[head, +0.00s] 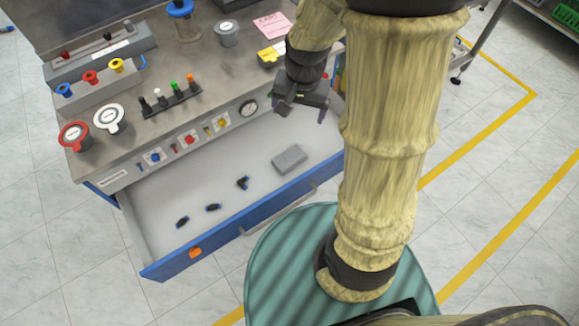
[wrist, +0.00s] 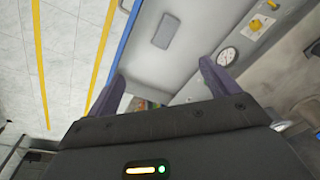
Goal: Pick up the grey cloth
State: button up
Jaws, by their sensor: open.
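The grey cloth (head: 289,158) is a small folded rectangle lying flat in the right part of the open drawer (head: 190,240). In the wrist view the cloth (wrist: 165,30) lies beyond the fingertips, near the top, with bare drawer floor around it. My gripper (head: 301,113) is open and empty, above the bench's front edge at the drawer's back right, apart from the cloth. In the wrist view its two dark fingers (wrist: 161,75) stand wide apart. Nothing covers the cloth.
Three small black fittings (head: 213,208) lie in the drawer, left of the cloth. The bench front carries a round gauge (head: 248,107) and coloured knobs near my gripper. The bench top holds a row of coloured pegs (head: 172,98) and red and white caps (head: 110,119).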

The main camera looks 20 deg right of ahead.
jog(key=w+f+m+b, duration=0.4)
jog(key=f+b, duration=0.1)
jog(key=f, duration=0.3)
jog(key=w+f+m+g+b, duration=0.1)
jog(key=w+f+m+b, duration=0.2)
jog(key=f+b, duration=0.3)
notch_tip(320, 180, down, 3)
jog(key=shift+w+r+m, duration=0.2)
jog(key=shift+w+m, duration=0.2)
jog(key=shift+w, duration=0.25)
jog(key=b, duration=0.4)
send_over(290, 157)
notch_tip(290, 157, down, 12)
jog(key=shift+a+f, duration=0.1)
jog(key=shift+a, duration=0.05)
jog(key=shift+f, duration=0.1)
notch_tip(290, 157, down, 5)
jog(key=shift+f+b, duration=0.1)
jog(key=shift+b, duration=0.75)
jog(key=c, duration=1.1)
